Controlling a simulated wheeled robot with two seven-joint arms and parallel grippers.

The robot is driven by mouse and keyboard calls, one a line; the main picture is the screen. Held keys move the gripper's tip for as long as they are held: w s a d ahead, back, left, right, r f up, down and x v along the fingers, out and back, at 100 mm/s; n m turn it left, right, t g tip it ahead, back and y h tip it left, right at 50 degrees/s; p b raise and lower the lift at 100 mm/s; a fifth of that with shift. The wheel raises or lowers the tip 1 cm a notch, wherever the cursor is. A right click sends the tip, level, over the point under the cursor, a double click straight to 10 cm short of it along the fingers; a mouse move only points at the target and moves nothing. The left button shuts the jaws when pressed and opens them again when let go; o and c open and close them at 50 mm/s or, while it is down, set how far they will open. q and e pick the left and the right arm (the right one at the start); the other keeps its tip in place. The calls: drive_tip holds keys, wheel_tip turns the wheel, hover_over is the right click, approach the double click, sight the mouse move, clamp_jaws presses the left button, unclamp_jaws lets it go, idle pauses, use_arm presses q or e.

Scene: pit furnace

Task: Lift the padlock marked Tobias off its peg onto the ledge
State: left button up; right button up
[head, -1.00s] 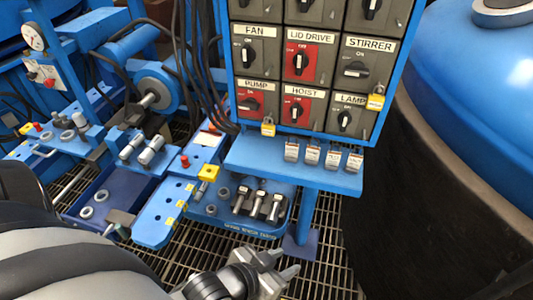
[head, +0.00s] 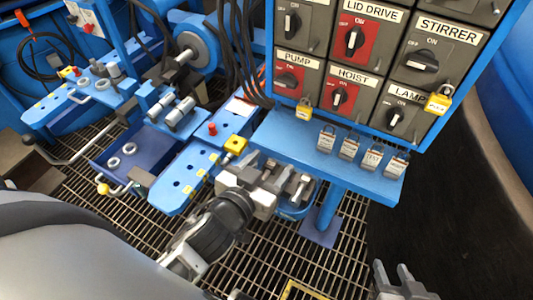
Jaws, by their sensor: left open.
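Several small grey padlocks with white labels, (head: 326,138), (head: 349,148), (head: 372,157) and (head: 397,165), show in a row over the blue ledge (head: 290,137) below the switch panel. Their labels are too small to read, so I cannot tell which is marked Tobias. Their pegs are not clear. My left gripper (head: 262,190) is open, below and left of the ledge, apart from the padlocks.
Black cables (head: 238,55) hang left of the panel. A blue perforated bar (head: 180,180) lies left of my left gripper. A dark vessel wall (head: 480,190) bounds the right. Grating floor is open below.

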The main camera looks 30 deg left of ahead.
use_arm(q)
wheel_tip(320, 180, up, 2)
drive_tip(key=w+t, duration=0.1)
drive_tip(key=p, duration=0.1)
approach(303, 110)
drive_tip(key=w, duration=0.2)
drive_tip(key=w+f, duration=0.1)
drive_tip(key=w, duration=0.5)
drive_tip(key=shift+w+d+f, duration=0.25)
drive_tip(key=shift+f, duration=0.15)
drive_tip(key=c, duration=1.1)
drive_tip(key=shift+r+p, duration=0.4)
drive_tip(key=shift+s, duration=0.15)
